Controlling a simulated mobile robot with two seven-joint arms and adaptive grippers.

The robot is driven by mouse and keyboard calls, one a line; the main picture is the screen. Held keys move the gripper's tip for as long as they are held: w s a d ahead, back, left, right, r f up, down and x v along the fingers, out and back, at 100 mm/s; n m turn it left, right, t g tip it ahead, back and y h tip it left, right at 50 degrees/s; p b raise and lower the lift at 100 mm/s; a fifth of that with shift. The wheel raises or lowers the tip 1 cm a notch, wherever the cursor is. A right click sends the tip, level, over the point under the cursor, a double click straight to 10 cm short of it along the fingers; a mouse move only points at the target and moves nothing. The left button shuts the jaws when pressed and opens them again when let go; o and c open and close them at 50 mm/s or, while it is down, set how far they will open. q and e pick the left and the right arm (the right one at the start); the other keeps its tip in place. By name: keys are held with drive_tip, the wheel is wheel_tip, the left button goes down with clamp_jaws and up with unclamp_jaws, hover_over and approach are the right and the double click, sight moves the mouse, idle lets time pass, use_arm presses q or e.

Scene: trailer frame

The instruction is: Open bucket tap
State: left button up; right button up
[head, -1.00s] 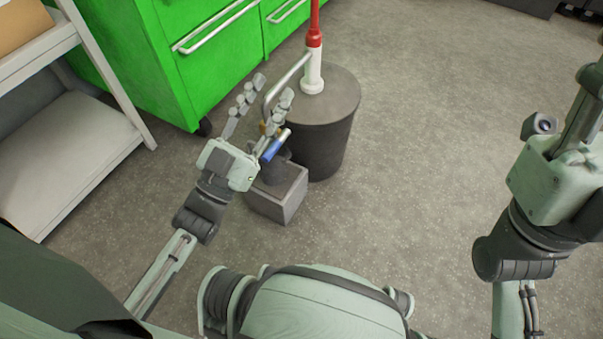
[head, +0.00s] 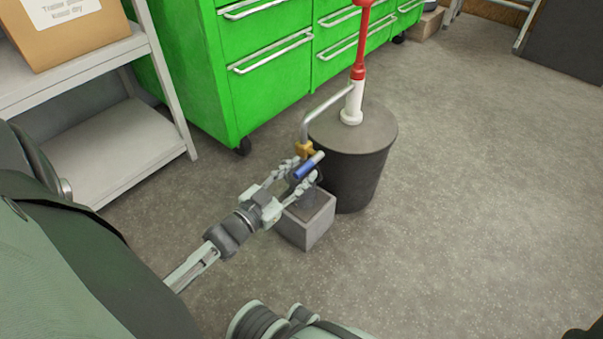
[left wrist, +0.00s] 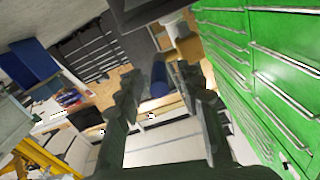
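The dark bucket (head: 350,170) stands on the floor with a red and white pump (head: 354,95) on its lid. A bent metal pipe (head: 325,106) runs from the pump to a brass tap (head: 304,150) with a blue handle (head: 308,166). The handle slants above a grey block (head: 308,222). My left gripper (head: 298,174) is open at the tap, its fingers on either side of the blue handle. In the left wrist view, the blue handle (left wrist: 160,78) shows between the spread fingers (left wrist: 160,90); contact cannot be told. My right gripper is out of view.
A green drawer cabinet (head: 265,65) stands behind the bucket. A white shelf (head: 105,150) with a cardboard box (head: 75,28) is at the left. The floor (head: 480,190) to the right is clear.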

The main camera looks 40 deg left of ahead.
use_arm(q)
drive_tip(key=shift+w+d, duration=0.1)
drive_tip(key=shift+w, duration=0.3)
clamp_jaws()
